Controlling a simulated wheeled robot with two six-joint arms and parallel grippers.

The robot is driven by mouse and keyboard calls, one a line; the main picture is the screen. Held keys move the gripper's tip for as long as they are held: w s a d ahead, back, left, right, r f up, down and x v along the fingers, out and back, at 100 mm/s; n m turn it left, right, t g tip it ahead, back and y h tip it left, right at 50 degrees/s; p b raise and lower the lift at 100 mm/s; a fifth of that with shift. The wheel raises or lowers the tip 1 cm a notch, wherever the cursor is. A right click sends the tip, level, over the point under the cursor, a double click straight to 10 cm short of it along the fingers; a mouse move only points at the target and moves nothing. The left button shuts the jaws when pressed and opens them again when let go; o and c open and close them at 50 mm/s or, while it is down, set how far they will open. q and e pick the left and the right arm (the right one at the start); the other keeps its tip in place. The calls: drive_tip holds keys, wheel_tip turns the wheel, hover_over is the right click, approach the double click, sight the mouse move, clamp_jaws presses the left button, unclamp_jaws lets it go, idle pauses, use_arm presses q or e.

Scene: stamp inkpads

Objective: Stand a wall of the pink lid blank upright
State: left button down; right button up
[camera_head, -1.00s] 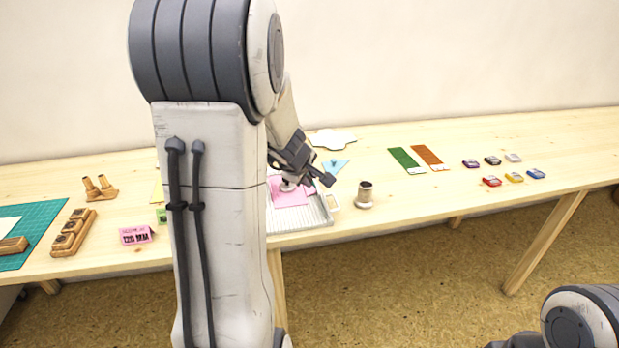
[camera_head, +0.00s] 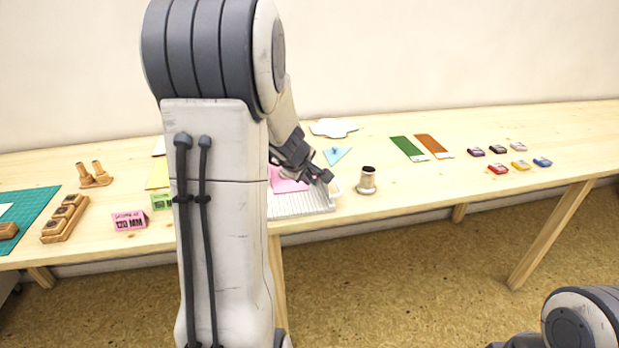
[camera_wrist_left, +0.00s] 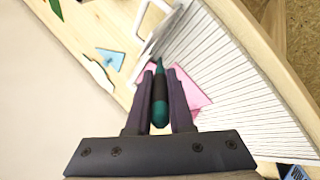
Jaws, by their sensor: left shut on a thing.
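The pink lid blank (camera_head: 288,184) lies on the white ribbed board (camera_head: 300,208), partly hidden behind my left arm in the head view. In the left wrist view the pink blank (camera_wrist_left: 192,94) shows under and beside the fingers, on the ribbed board (camera_wrist_left: 250,90). My left gripper (camera_head: 322,176) is over the board. In the left wrist view the left gripper (camera_wrist_left: 160,85) is shut on a slim tool (camera_wrist_left: 160,112) with a teal and dark handle. Whether its tip touches the blank I cannot tell. No wall of the blank is clearly seen upright.
A white pot with a dark top (camera_head: 367,181) stands right of the board. A blue triangle (camera_head: 336,155) lies behind it. Green (camera_head: 408,149) and brown (camera_head: 433,146) strips and several small inkpads (camera_head: 499,168) lie farther right. A pink 120 MM card (camera_head: 130,220) is at the left.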

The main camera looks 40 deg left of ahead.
use_arm(q)
drive_tip(key=shift+w+a+r+p, duration=0.1)
drive_tip(key=shift+w+a+p, duration=0.1)
drive_tip(key=shift+w+a, duration=0.55)
drive_tip(key=shift+w+a+p, duration=0.2)
drive_tip(key=shift+w+a, duration=0.35)
drive_tip(key=shift+a, duration=0.3)
drive_tip(key=shift+s+r, duration=0.1)
drive_tip(key=shift+r, duration=0.25)
drive_tip(key=shift+s+a+r, duration=0.15)
drive_tip(key=shift+s+r, duration=0.05)
drive_tip(key=shift+s+a, duration=0.3)
drive_tip(key=shift+s, duration=0.1)
drive_tip(key=shift+r, duration=0.1)
drive_tip(key=shift+w+r, duration=0.1)
drive_tip(key=shift+w+d+r+p, duration=0.4)
drive_tip(key=shift+w+d+p, duration=0.2)
drive_tip(key=shift+p, duration=0.2)
wheel_tip(320, 180, up, 7)
drive_tip(key=p, duration=0.7)
drive_tip(key=shift+w+d+r, duration=0.15)
drive_tip(key=shift+w+d, duration=0.1)
drive_tip(key=shift+w, duration=0.1)
